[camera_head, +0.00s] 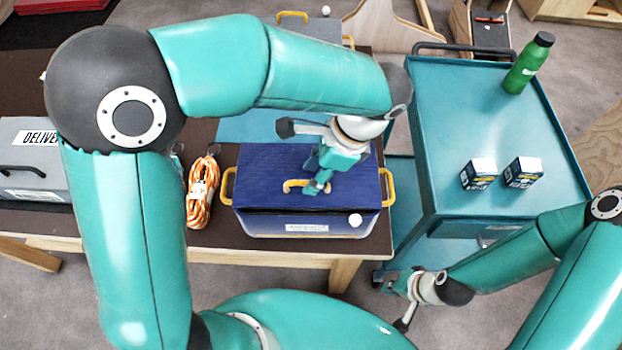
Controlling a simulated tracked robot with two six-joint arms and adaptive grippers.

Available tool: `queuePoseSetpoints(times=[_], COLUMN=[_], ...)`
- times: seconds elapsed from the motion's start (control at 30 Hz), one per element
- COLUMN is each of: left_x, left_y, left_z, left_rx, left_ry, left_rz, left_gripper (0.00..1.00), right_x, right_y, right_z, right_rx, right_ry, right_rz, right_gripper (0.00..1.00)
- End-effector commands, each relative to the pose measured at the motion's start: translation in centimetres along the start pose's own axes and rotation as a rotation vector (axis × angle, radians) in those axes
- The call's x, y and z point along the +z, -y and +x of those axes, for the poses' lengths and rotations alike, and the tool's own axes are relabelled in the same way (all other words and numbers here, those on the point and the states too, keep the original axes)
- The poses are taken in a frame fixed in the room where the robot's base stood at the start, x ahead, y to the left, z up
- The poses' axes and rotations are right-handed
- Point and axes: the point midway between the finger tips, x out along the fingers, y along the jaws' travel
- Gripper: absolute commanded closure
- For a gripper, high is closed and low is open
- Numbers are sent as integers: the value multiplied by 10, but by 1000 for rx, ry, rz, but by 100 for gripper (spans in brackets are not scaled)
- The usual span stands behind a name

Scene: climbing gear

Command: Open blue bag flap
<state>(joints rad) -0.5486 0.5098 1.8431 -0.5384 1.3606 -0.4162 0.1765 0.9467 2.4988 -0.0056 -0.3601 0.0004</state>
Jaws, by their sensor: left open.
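The blue bag (262,222) stands on the dark-topped table, with yellow handles at both sides. Its dark blue flap (265,165) lies over the top, with a thin dark gap along the front edge. A yellow handle (291,186) sits on the flap. My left gripper (316,187) is open over the flap, its fingertips at the right part of this handle. Whether they touch it cannot be told. My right gripper (389,287) hangs low, in front of the cart and away from the bag; its fingers are too small to read.
Coiled orange rope (201,190) lies left of the bag. A grey box (35,165) stands further left. The teal cart (450,120) at right carries a green bottle (527,66) and two small boxes (479,174) (523,172). Another yellow-handled container (312,29) stands behind.

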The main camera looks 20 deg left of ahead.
Motion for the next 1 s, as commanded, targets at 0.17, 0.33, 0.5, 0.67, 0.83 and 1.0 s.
queuePoseSetpoints(times=[0.17, 0.33, 0.5, 0.67, 0.83, 1.0], left_x=[1, 0, 0, 0, 0, 0], left_y=[0, 0, 0, 0, 0, 0], left_z=[23, 32, 34, 34, 34, 34], left_rx=[1, 1, 0, 0, 0, 0], left_ry=[2, 0, -1, -1, -1, -1], left_rz=[-1, 0, 0, 0, 0, 0], left_gripper=[59, 59, 59, 66, 94, 100], right_x=[0, 0, 0, 0, 0, 0], right_y=[0, 0, 0, 0, 0, 0], right_z=[-1, -1, -1, -1, -1, -1], right_rx=[0, 0, 0, 0, 0, 0], right_ry=[0, 0, 0, 0, 0, 0], right_rz=[0, 0, 0, 0, 0, 0], right_gripper=[100, 100, 100, 100, 100, 100])
